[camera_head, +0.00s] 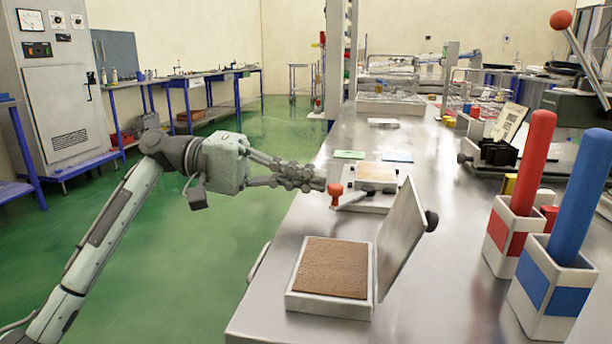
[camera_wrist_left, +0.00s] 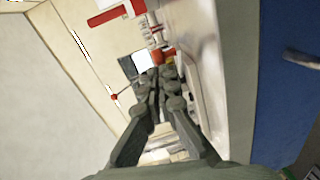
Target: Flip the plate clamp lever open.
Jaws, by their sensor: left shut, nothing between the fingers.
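The plate clamp (camera_head: 372,187) is a small pale fixture with a tan plate on the metal bench, beyond the open-lidded box. Its lever (camera_head: 352,199) lies low across the near side and ends at the left in a red knob (camera_head: 335,189). My left gripper (camera_head: 320,183) reaches in from the left; its fingers are shut and empty, with the tips right beside the knob. I cannot tell whether they touch it. In the left wrist view the shut fingers (camera_wrist_left: 162,74) point at a red part just beyond the tips. My right gripper is not in view.
A box with a brown pad (camera_head: 333,268) stands nearest, its hinged lid (camera_head: 402,235) raised. Red (camera_head: 532,160) and blue (camera_head: 581,190) rods stand in holders at the right. Green (camera_head: 349,154) and blue (camera_head: 397,156) flat pieces lie behind the clamp.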

